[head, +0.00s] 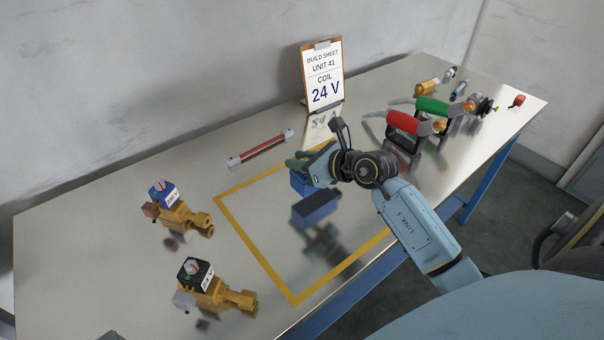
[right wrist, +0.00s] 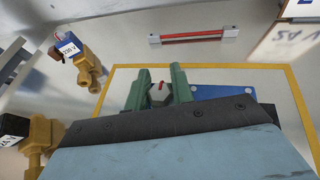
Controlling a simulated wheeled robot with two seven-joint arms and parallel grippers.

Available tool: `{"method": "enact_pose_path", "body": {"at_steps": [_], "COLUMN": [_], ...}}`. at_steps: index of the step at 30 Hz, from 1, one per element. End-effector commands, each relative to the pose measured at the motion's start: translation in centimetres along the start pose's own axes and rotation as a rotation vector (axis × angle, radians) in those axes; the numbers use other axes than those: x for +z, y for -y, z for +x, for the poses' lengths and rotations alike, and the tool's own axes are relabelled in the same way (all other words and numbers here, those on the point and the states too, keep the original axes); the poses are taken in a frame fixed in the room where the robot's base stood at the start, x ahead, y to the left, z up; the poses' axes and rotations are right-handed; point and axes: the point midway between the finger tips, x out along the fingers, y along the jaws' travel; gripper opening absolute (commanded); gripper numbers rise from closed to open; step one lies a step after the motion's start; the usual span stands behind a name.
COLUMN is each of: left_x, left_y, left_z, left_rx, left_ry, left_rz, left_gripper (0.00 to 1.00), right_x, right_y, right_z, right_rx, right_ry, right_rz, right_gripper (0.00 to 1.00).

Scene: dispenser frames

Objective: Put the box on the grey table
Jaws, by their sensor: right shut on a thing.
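My right gripper (head: 303,165) is shut on a small blue box (head: 300,184), over the yellow-outlined area of the grey table (head: 100,240). In the right wrist view a grey hexagonal piece with a red mark (right wrist: 158,92) shows between the green fingers of my right gripper (right wrist: 159,80). Much of the held box is hidden by the gripper. I cannot tell whether it touches the table. A larger blue block shape (head: 316,207) shows just below it inside the yellow outline. My left gripper is not in view.
Two brass valves, one with a blue top (head: 180,213) and one with a black top (head: 215,291), stand at left. Red-handled (head: 405,123) and green-handled (head: 432,105) tools lie to the right.

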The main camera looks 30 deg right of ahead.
Motion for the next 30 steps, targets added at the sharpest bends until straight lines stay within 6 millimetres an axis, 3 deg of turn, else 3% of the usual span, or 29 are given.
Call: {"method": "enact_pose_path", "body": {"at_steps": [8, 19, 20, 24, 30], "left_x": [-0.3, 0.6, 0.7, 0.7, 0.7], "left_y": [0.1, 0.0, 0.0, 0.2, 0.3], "left_z": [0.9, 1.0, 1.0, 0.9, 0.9], "left_rx": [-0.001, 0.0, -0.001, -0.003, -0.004], "left_ry": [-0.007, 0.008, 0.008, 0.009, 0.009], "left_rz": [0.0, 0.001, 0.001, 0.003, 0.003], "left_gripper": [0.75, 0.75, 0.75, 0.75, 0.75], "right_x": [-3.3, -3.6, -3.6, -3.6, -3.6], "right_y": [0.0, 0.0, 0.0, 0.0, 0.0], "right_z": [1.3, 1.5, 1.5, 1.4, 1.4], "right_rx": [0.001, 0.0, 0.001, 0.001, 0.001], "right_ry": [-0.001, 0.0, -0.001, -0.001, -0.001], "right_rz": [0.002, -0.001, -0.001, 0.0, 0.0], "right_gripper": [0.0, 0.0, 0.26, 0.44, 0.45]}}
